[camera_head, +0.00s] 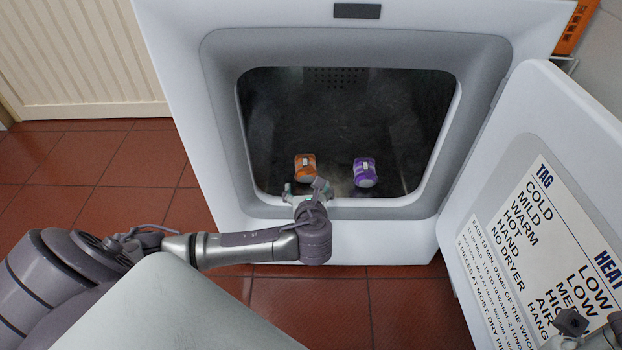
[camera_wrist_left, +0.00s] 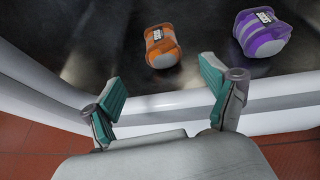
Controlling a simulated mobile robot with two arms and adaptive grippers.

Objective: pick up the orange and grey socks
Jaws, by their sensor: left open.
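My left gripper (camera_head: 307,190) is at the lower rim of the opening, just in front of the orange bundle. Its teal-padded fingers (camera_wrist_left: 160,95) are spread wide with nothing between them. Part of my right gripper (camera_head: 590,325) shows at the bottom right corner; its fingers are not clear.
A purple and grey sock bundle (camera_head: 365,172) lies to the right of the orange one, with a gap between. The white dryer (camera_head: 215,215) has a raised lower rim. Its open door (camera_head: 555,130), with a printed chart, stands on the right. Drum space behind the socks is clear.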

